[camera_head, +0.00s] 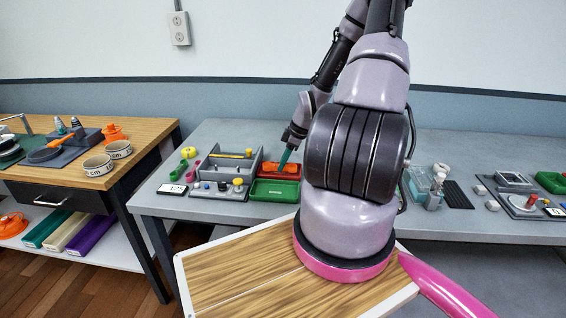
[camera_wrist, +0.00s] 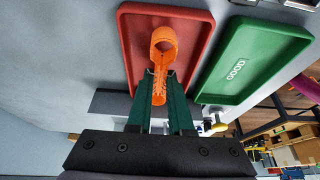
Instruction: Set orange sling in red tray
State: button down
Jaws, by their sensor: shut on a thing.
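The orange sling (camera_wrist: 163,46) has a round loop at its far end and a narrower ribbed part. My gripper (camera_wrist: 160,82) is shut on the narrow part between its two green fingers in the wrist view. The loop shows against the floor of the red tray (camera_wrist: 198,60); whether it touches the tray I cannot tell. In the head view my gripper (camera_head: 285,160) is low at the red tray (camera_head: 264,172), on the grey table. The sling cannot be made out clearly there, and my arm hides part of the area.
A green tray marked GOOD (camera_wrist: 262,42) lies beside the red one. A grey divided organizer (camera_head: 222,168) stands to the left in the head view. A wooden bench (camera_head: 150,130) with tape rolls is farther left. Small fixtures (camera_head: 515,180) occupy the table's right end.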

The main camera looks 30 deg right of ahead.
jog(key=shift+f, duration=0.2)
dwell(0.6)
jog(key=c, duration=0.7)
grip_release()
jog(key=shift+c, duration=0.2)
jog(key=shift+o, duration=0.3)
jog(key=o, duration=0.3)
jog(key=shift+o, duration=0.2)
jog(key=shift+r, duration=3.05)
